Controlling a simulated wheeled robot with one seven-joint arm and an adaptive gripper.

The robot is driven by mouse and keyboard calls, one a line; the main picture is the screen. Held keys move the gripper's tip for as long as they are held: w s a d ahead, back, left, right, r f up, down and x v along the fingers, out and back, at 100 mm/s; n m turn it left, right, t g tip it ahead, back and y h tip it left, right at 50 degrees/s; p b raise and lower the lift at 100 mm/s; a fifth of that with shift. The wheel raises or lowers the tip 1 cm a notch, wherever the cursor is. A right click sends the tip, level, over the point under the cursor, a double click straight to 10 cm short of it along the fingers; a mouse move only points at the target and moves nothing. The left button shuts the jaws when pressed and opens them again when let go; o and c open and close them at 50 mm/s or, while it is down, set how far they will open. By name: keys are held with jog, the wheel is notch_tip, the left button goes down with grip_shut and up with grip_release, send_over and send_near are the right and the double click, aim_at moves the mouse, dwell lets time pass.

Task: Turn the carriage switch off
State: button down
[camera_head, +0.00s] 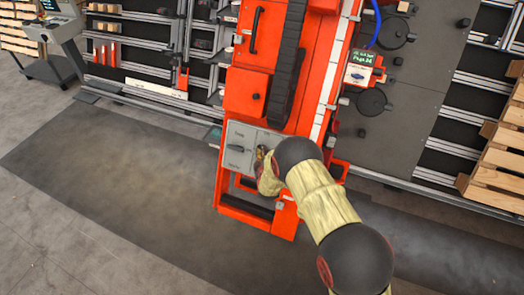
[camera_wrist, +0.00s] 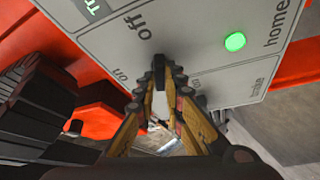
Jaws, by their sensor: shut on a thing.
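A grey control panel (camera_head: 238,140) sits on the lower front of the orange gantry carriage. It fills the top of the wrist view (camera_wrist: 200,30), where the words "off", "on", "home" and "brake" can be read. My gripper (camera_head: 262,158) is at the right part of this panel. In the wrist view my gripper (camera_wrist: 160,88) is shut on a small black switch lever (camera_wrist: 158,66), close to the "off" and "on" labels. The fingers hide most of the switch, so I cannot tell which label it points to.
A lit green light (camera_wrist: 235,41) is beside "home". Another dark knob (camera_head: 237,148) is on the panel's left part. A small box with a green display (camera_head: 362,68) is up the gantry. Wooden pallets (camera_head: 500,165) are at the right. The floor left of the carriage is clear.

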jog(key=shift+r+n+g+y+p, duration=0.1)
jog(key=shift+n+g+y+p, duration=0.25)
jog(key=shift+n, duration=0.6)
jog(key=shift+r+n+g+y+p, duration=0.15)
jog(key=shift+n+g, duration=0.3)
jog(key=shift+n, duration=0.5)
jog(key=shift+f, duration=0.1)
jog(key=c, duration=2)
grip_release()
jog(key=shift+o, duration=0.6)
jog(key=v, duration=1.2)
jog(key=shift+w+a, duration=0.1)
jog(key=shift+w, duration=0.05)
